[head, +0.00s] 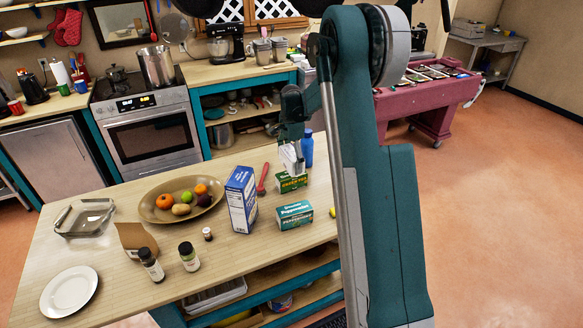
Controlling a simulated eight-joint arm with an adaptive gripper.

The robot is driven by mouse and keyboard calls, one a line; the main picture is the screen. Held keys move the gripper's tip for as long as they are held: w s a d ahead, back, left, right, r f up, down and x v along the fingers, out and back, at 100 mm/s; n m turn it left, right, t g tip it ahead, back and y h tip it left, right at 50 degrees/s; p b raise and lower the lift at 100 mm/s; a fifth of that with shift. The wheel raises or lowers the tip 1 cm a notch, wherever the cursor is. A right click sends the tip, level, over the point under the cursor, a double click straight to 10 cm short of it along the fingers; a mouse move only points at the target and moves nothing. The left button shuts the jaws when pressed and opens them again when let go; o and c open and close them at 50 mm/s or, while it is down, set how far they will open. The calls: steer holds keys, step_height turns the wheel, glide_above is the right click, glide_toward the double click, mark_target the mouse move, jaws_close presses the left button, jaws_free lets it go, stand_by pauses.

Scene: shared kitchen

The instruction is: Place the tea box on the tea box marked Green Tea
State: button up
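A dark green tea box (291,183), whose label seems to read Green Tea, sits on the wooden counter right of the blue box. A teal and white tea box (294,215), apparently marked Peppermint, lies on the counter nearer to the camera, apart from the green one. My gripper (292,168) points down just above the back of the green box. Its fingers are small and partly hidden by the arm, so I cannot tell whether they are open or touching the box.
A tall blue and white box (241,200) stands left of both tea boxes. A red utensil (263,179) lies behind, and a blue bottle (307,149) stands at the back. A fruit bowl (153,207) and spice jars (190,257) are left. The front right counter (262,250) is clear.

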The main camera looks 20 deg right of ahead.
mark_target(292, 152)
steer(key=shift+f, duration=1.85)
steer(key=shift+f, duration=0.15)
steer(key=o, duration=0.9)
steer(key=shift+o, duration=0.3)
step_height(292, 152, up, 12)
steer(key=shift+r, duration=0.15)
